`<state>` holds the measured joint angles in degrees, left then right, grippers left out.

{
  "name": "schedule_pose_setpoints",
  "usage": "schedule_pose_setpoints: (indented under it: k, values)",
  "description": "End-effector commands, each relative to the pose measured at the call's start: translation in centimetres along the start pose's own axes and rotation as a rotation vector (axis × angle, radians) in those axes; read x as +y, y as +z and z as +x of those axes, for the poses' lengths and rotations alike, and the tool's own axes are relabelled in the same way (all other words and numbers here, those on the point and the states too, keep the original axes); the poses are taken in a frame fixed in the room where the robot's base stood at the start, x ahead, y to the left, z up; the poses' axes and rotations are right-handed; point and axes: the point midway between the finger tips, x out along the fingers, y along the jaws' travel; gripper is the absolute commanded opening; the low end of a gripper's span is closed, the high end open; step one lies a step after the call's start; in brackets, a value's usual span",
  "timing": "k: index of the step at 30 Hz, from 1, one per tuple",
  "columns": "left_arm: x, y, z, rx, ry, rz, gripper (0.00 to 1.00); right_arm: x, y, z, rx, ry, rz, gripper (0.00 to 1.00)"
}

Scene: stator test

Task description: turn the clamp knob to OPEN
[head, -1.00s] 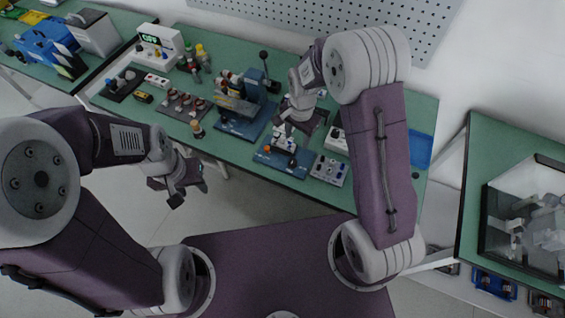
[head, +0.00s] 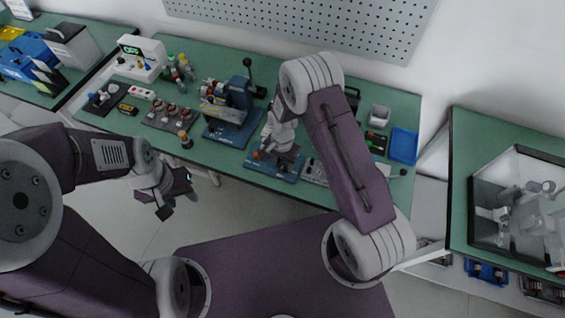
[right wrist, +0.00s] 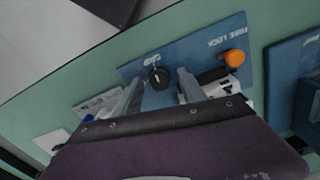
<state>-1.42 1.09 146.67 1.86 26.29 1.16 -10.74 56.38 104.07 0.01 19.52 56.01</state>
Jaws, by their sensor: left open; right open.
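In the right wrist view a round black knob (right wrist: 159,77) with a pale pointer mark sits on a blue plate (right wrist: 193,62), beside a small white label too blurred to read surely. An orange knob (right wrist: 234,58) is on the same plate, to the right. My right gripper (right wrist: 160,84) is open, its two fingers on either side of the black knob in the picture; I cannot tell if they touch it. In the head view my right gripper (head: 280,156) is over the blue plate (head: 286,174) and hides the black knob. My left gripper (head: 172,196) is open and empty, off the bench's front edge.
A blue press (head: 233,110) with a lever stands left of the plate on the green bench (head: 215,158). A grey panel (head: 314,172) lies right of it. A blue tray (head: 404,146) and a small bin (head: 379,116) are at the right end.

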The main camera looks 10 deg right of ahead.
Motion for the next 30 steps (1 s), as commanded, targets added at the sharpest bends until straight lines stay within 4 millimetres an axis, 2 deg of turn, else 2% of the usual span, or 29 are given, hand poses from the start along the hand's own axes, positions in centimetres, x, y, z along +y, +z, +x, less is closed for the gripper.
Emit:
schedule_pose_setpoints:
  k: [4, 9, 20, 30]
  values:
    - [0.0, 0.01, 0.02, 0.0, 0.0, 0.0, 0.42, 0.0, -0.01, -0.01, 0.0, 0.0, 0.0, 0.49]
    - [0.0, 0.0, 0.02, 0.0, 0.0, 0.0, 0.42, 0.01, 0.0, -0.02, 0.0, 0.0, 0.0, 0.01]
    - [0.0, 0.01, 0.11, 0.0, 0.0, 0.0, 0.42, 0.01, 0.0, -0.01, 0.0, 0.0, -0.042, 0.0]
    - [-0.01, 0.05, 0.47, 0.0, 0.0, 0.0, 0.42, 0.02, 0.0, 0.02, 0.0, 0.001, -0.284, 0.0]
